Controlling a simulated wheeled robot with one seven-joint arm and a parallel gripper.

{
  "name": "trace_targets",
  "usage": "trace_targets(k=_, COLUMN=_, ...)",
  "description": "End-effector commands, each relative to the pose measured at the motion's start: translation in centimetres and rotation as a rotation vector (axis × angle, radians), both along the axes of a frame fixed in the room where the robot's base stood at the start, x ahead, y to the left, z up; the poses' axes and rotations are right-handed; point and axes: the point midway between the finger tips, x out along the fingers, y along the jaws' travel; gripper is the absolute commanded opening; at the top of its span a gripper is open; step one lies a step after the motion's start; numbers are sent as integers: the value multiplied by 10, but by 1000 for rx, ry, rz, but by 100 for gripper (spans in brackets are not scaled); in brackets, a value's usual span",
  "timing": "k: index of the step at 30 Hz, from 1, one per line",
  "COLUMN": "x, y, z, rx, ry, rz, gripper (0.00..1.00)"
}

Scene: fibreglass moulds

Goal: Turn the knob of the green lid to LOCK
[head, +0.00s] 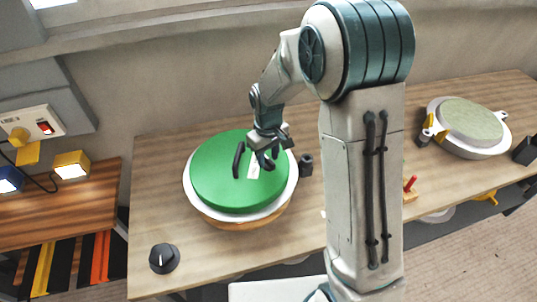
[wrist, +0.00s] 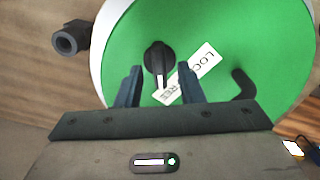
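The green lid (head: 215,185) lies on a round white-rimmed mould on the bench, and it fills much of the wrist view (wrist: 245,40). Its black knob (wrist: 157,57) has a white pointer aimed toward the FREE end of the white LOCK/FREE label (wrist: 203,62). LOCK is at the upper right of the label. My gripper (wrist: 160,68) is open, with a finger on each side of the knob; whether either touches it I cannot tell. In the head view my gripper (head: 268,150) is over the lid's upper right and hides the knob.
A curved black handle (wrist: 243,86) stands on the lid, right of the fingers. A black fitting (head: 306,165) is right of the mould. A black dial (head: 164,258) sits at the bench's front left. Another mould (head: 470,125) is far right. The back-left bench is clear.

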Motion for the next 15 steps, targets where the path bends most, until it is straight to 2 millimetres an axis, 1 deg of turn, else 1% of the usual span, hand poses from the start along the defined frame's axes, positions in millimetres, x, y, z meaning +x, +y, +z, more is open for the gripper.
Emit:
trace_targets(k=1, x=0, y=0, z=0, rx=0, ry=0, rz=0, gripper=26)
trace_targets(k=2, x=0, y=0, z=0, rx=0, ry=0, rz=0, gripper=18)
trace_targets(k=3, x=0, y=0, z=0, rx=0, ry=0, rz=0, gripper=7)
trace_targets(k=4, x=0, y=0, z=0, rx=0, ry=0, rz=0, gripper=0)
trace_targets(k=15, x=0, y=0, z=0, rx=1, ry=-1, rz=29, gripper=0)
